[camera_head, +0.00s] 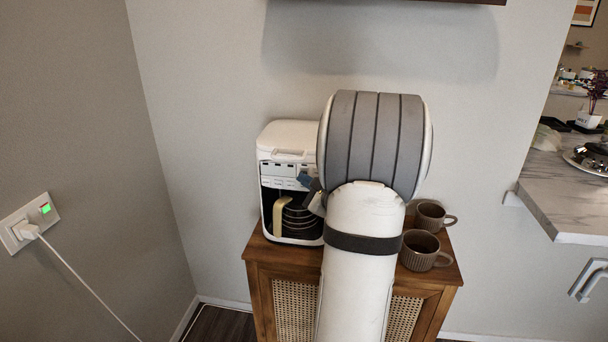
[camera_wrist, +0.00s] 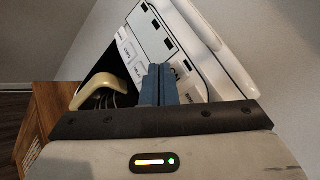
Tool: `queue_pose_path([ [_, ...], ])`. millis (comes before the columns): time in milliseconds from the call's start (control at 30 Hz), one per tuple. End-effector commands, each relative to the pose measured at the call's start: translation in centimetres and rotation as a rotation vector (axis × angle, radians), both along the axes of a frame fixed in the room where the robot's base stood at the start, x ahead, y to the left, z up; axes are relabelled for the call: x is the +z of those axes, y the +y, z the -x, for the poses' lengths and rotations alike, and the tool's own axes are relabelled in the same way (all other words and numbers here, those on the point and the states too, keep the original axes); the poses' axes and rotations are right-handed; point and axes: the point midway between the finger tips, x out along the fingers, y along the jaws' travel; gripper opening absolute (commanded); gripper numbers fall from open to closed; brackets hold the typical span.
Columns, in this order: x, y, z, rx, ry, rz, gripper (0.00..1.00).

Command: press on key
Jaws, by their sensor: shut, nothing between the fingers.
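A white coffee machine (camera_head: 288,137) stands on the left part of the wooden cabinet, with a row of keys across its front panel. In the wrist view the panel (camera_wrist: 150,32) looks tilted, and the on key (camera_wrist: 182,69) shows its "ON" lettering just right of the fingertips, partly covered by them. My gripper (camera_wrist: 158,70) is shut and empty, its blue fingers pointing at the key row. I cannot tell whether the tips touch the panel. In the head view my gripper (camera_head: 307,182) is at the machine's front right, and my arm hides the machine's right side.
A glass pot with a beige handle (camera_head: 279,215) sits in the machine below the keys. Two brown mugs (camera_head: 421,251) stand on the cabinet (camera_head: 259,258) right of my arm. A wall socket (camera_head: 30,222) with a plug and cable is at left. A marble counter (camera_head: 565,195) is at right.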

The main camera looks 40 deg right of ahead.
Motion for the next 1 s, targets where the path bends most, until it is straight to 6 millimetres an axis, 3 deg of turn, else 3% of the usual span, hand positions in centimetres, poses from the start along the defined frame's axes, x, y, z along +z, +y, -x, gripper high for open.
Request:
queue_pose_path([
  [700, -0.1, 4.4, 3.7, 0.001, -0.002, 0.001, 0.0],
  [1000, 0.0, 4.6, 3.9, 0.001, -0.001, 0.0, 0.0],
])
